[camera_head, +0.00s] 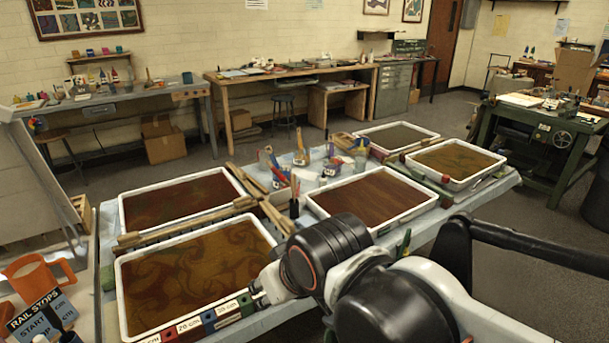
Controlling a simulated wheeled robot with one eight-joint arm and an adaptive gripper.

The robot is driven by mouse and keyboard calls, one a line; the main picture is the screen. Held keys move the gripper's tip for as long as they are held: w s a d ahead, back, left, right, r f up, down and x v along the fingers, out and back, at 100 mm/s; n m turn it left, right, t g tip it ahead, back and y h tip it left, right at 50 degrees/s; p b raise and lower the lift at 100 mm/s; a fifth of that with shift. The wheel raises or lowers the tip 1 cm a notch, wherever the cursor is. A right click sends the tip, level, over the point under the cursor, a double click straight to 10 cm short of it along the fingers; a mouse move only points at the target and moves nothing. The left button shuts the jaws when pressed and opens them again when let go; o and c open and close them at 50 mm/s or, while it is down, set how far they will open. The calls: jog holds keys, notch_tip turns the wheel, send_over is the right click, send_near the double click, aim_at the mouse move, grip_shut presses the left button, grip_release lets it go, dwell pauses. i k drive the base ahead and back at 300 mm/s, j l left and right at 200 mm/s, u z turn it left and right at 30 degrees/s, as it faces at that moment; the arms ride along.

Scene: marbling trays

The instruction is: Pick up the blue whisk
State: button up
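I cannot pick out the blue whisk for certain. Brushes and tools stand in cups (301,158) among the trays, too small to tell apart, and some show blue. My arm reaches in from the lower right. My gripper (259,298) is small and partly hidden by my own arm. It is at the right end of the front left tray (122,290), close to a rail of coloured blocks (208,319). I cannot tell whether its fingers are open or shut, and no held object shows.
Several white-rimmed trays of dark marbled liquid, including the middle right tray (316,208), cover the table. Wooden combs (185,222) lie between them. An orange jug (32,275) and a sign (40,314) stand at lower left. A green workbench (540,135) is at right.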

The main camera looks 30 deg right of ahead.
aim_at(273, 158)
jog(key=i+j+z, duration=0.5)
jog(key=z, duration=0.2)
jog(key=i+j+z, duration=0.15)
jog(key=j+z, duration=0.2)
